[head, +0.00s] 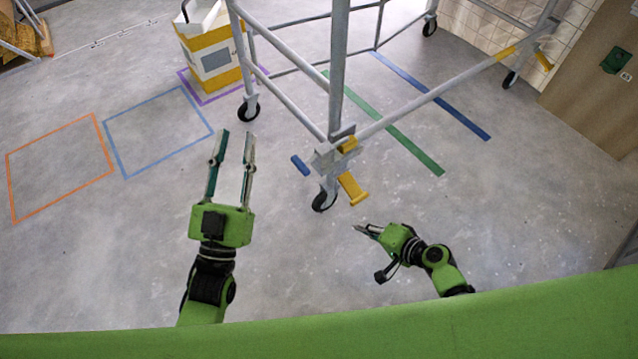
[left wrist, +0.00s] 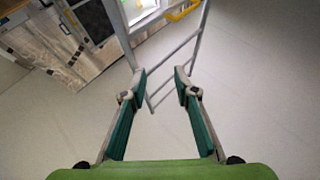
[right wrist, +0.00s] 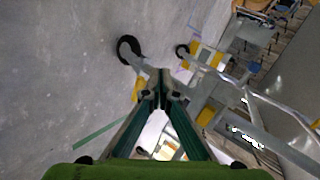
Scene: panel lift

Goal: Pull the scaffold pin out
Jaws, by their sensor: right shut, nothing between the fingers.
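The scaffold (head: 337,75) is a grey tubular frame on black caster wheels. At its near corner, a short blue cylinder (head: 301,165) sticks out to the left of the post's foot; it looks like the pin, but I cannot be sure. A yellow lever (head: 352,188) hangs at the same corner above the caster (head: 324,200). My left gripper (head: 236,134) is open and empty, left of that corner and apart from it. My right gripper (head: 357,228) is shut and empty, below and right of the corner. Its closed fingertips also show in the right wrist view (right wrist: 161,85).
A yellow and white bin (head: 212,60) stands behind the scaffold's left side. Orange (head: 60,165) and blue (head: 157,130) taped squares mark the floor at left. Green and blue floor stripes run under the scaffold. A wooden panel (head: 590,90) stands at right. The floor around both grippers is clear.

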